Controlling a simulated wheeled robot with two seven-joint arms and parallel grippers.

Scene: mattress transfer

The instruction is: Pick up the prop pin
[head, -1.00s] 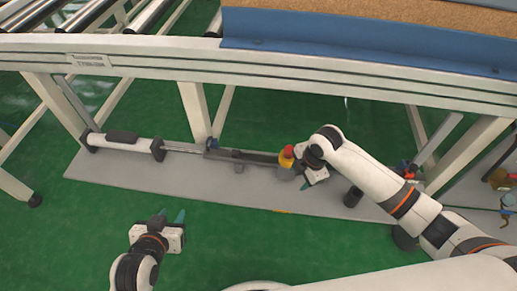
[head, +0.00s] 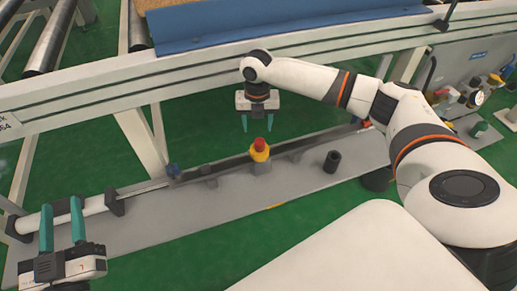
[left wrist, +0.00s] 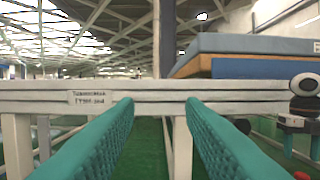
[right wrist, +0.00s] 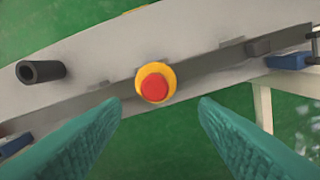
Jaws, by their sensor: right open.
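What looks like the prop pin (head: 260,150), a red cap on a yellow collar, stands upright in the grey bar assembly on the floor plate. It also shows in the right wrist view (right wrist: 154,84), just beyond and between the fingertips. My right gripper (head: 256,127) points down above the pin, open and empty, apart from it. In the right wrist view (right wrist: 160,104) its teal fingers are wide apart. My left gripper (head: 61,210) is open and empty at the lower left. The left wrist view (left wrist: 162,105) shows nothing between its fingers.
A black hollow post (head: 332,161) stands on the grey plate (head: 230,205) right of the pin. A white-and-black cylinder (head: 95,205) lies at the left. The white frame beam (head: 200,80) runs behind my right arm. Gauges and valves (head: 475,97) sit at the right.

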